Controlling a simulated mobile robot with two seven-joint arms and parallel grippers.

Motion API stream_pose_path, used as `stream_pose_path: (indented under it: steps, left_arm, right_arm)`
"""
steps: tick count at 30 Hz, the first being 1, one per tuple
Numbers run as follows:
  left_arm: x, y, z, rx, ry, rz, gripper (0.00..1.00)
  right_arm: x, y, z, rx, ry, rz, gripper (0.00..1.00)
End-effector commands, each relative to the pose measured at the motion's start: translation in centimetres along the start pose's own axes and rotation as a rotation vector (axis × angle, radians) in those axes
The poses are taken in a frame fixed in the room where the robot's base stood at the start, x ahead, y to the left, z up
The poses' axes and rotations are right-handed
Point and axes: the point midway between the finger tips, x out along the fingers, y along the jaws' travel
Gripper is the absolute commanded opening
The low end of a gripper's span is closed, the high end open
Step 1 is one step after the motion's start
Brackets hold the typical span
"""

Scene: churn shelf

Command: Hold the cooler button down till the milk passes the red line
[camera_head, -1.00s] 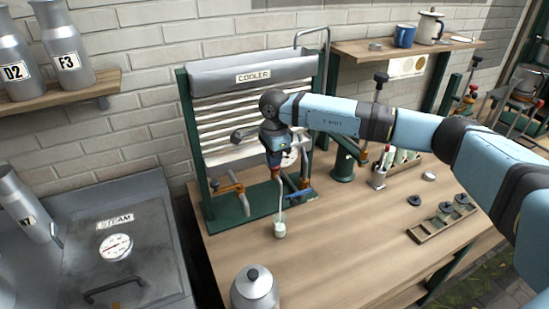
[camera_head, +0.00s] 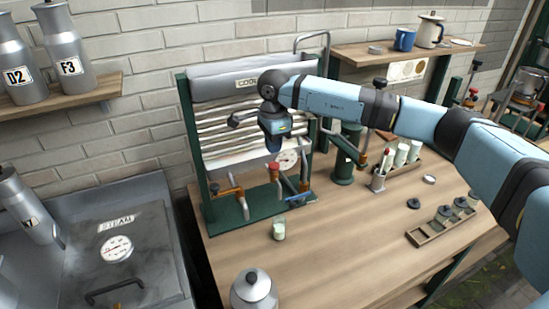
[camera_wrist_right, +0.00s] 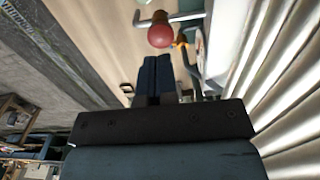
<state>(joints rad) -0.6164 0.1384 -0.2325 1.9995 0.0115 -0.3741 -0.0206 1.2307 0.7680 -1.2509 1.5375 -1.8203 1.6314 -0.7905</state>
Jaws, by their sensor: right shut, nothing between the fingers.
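The cooler (camera_head: 205,92) stands at the back of the wooden table, its label partly hidden by my right arm. My right gripper (camera_head: 273,148) is shut and empty, pointing down just above a red-orange knob (camera_head: 274,166) at the cooler's front. In the right wrist view, the shut fingertips (camera_wrist_right: 153,62) are apart from a round red knob (camera_wrist_right: 160,31), which looks like the button. A small glass (camera_head: 279,230) with whitish milk stands on the table in front of the cooler. Its red line and exact milk level are too small to tell. My left gripper is not in view.
Orange-handled taps (camera_head: 232,193) and a dial (camera_head: 288,160) are close beside the gripper. A metal can (camera_head: 254,290) stands at the table's front. A wooden rack (camera_head: 418,236) and a bottle tray (camera_head: 405,165) are to the right. The middle of the table is clear.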

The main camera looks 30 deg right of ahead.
Motion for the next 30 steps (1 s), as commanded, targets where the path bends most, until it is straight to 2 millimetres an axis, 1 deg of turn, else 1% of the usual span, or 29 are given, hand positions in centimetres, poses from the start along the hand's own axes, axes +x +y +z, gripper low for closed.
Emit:
stream_pose_path:
  steps: [1,3,6,9,12,18,30]
  left_arm:
    - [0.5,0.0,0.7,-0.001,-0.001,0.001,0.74]
    - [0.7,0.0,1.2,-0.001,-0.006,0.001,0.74]
    - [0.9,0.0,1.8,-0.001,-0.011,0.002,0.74]
    - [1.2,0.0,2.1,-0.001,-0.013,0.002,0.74]
    - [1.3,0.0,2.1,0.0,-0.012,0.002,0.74]
    - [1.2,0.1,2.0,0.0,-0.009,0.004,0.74]
    - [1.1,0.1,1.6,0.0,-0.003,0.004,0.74]
  right_arm:
    - [-0.8,-0.1,0.0,0.0,0.0,-0.003,0.0]
    - [-2.6,-0.1,-0.1,0.001,0.0,-0.004,0.0]
    - [-4.6,-0.1,0.0,0.002,0.0,-0.004,0.0]
    - [-6.2,-0.2,-0.1,0.002,0.001,-0.005,0.0]
    - [-7.2,-0.1,-0.1,0.002,0.0,-0.003,0.0]
    - [-7.9,-0.1,-0.1,0.003,0.0,-0.003,0.0]
    - [-7.9,-0.1,-0.1,0.003,0.0,-0.003,0.0]
